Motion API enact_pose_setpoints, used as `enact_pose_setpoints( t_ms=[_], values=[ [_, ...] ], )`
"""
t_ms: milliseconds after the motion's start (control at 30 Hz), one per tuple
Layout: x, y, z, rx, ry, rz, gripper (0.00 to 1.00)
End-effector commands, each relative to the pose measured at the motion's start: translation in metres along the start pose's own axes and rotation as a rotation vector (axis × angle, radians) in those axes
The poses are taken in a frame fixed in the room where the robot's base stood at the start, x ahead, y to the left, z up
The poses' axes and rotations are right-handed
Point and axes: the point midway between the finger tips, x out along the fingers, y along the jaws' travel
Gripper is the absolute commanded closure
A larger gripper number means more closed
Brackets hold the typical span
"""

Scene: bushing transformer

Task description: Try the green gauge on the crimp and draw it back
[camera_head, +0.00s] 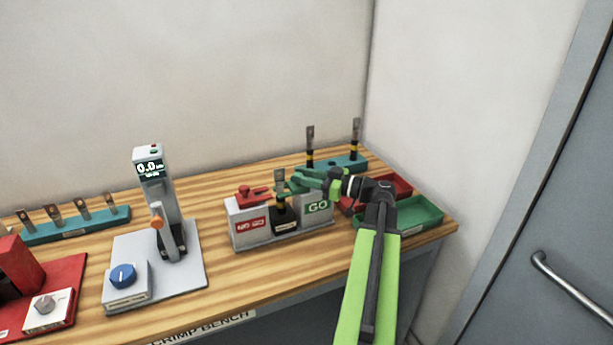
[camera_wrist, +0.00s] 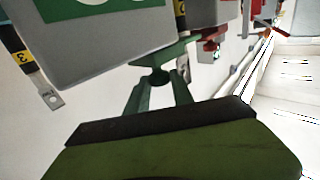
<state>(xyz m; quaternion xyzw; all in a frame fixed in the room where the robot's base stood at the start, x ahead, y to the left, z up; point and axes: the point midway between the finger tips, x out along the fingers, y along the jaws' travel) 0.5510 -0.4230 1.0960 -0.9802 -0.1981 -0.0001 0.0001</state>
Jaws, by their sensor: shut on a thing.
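My gripper (camera_head: 312,180) is shut on the green gauge (camera_head: 290,190) above the GO block (camera_head: 318,209). In the wrist view, the fingertips (camera_wrist: 159,80) close on the gauge's small round grip, and its flat green plate (camera_wrist: 158,52) lies beyond. The gauge's far end reaches the crimp (camera_head: 280,200), which stands upright in the middle of the gauge stand, with a metal lug on top and a dark, yellow-banded lower part. In the wrist view, the crimp (camera_wrist: 180,22) is partly cut off. I cannot tell whether the gauge's end is around the crimp or beside it.
The red gauge (camera_head: 252,194) rests on the NO GO block (camera_head: 250,224), left of the crimp. A crimp tester (camera_head: 158,230) stands further left. Behind my gripper is a teal rack (camera_head: 345,165) with two crimped lugs. A green tray (camera_head: 418,213) and a red tray (camera_head: 398,187) lie right.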

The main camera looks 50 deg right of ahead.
Motion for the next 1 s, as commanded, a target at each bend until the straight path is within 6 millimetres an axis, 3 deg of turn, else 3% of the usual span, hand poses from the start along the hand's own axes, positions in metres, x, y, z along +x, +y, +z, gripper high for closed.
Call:
enact_pose_setpoints(
  t_ms=[33,200,567,667,1000],
  values=[
    [0.000,0.000,0.001,0.000,-0.002,-0.001,0.69],
    [0.000,0.000,0.000,0.000,-0.001,-0.001,0.51],
    [-0.009,0.000,0.000,0.000,0.000,0.000,0.51],
    [-0.028,0.001,0.000,0.000,0.000,0.003,0.51],
    [-0.124,0.001,0.000,0.000,0.000,0.003,0.51]
  ],
)
